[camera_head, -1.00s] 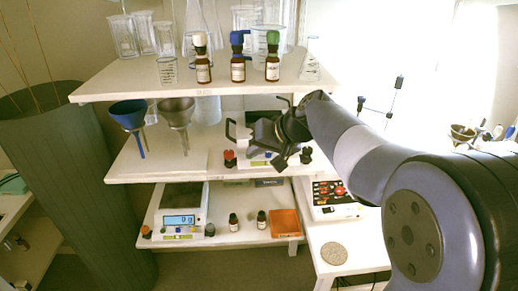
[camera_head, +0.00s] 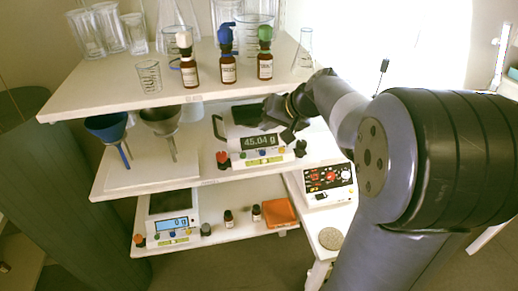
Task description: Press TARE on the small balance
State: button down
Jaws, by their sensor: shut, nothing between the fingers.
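Two balances are in view. One balance (camera_head: 236,162) on the middle shelf has a dark display reading 45.04 g and a front strip with coloured buttons. The other balance (camera_head: 157,240) on the bottom shelf has a pale blue display reading 0 g and its own button strip. The button labels are too small to read. My gripper (camera_head: 277,121) is shut and empty. In the picture it overlaps the right rear part of the middle-shelf balance, above and right of its display. I cannot tell whether it touches anything.
Three brown bottles with white, blue (camera_head: 228,68) and green caps stand on the top shelf (camera_head: 110,100) among glassware. Two funnels (camera_head: 108,127) are left on the middle shelf. An orange tray (camera_head: 281,212) and small bottles are below. A red-knobbed device (camera_head: 327,180) stands right.

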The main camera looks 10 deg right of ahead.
aim_at(265, 154)
jog(key=shift+w+r+t, duration=0.2)
jog(key=shift+w+r, duration=0.05)
jog(key=shift+r, duration=0.35)
jog(key=shift+w+r+t, duration=0.2)
jog(key=shift+w+r, duration=0.05)
jog(key=shift+r, duration=0.35)
jog(key=f+b, duration=0.2)
jog(key=f, duration=0.1)
jog(key=f+b, duration=0.2)
jog(key=f, duration=0.1)
jog(key=f+b, duration=0.2)
jog(key=f, duration=0.1)
jog(key=shift+w+f, duration=0.2)
jog(key=shift+w, duration=0.2)
jog(key=shift+s+f+b, duration=0.1)
jog(key=shift+f+b, duration=0.1)
jog(key=shift+b, duration=0.1)
jog(key=shift+f, duration=0.1)
dwell(0.4)
jog(key=shift+f+b, duration=0.35)
jog(key=shift+b, duration=0.25)
jog(key=shift+f+b, duration=0.35)
jog(key=shift+b, duration=0.1)
dwell(0.4)
jog(key=shift+r, duration=0.15)
jog(key=shift+r+p, duration=0.45)
jog(key=shift+r, duration=0.2)
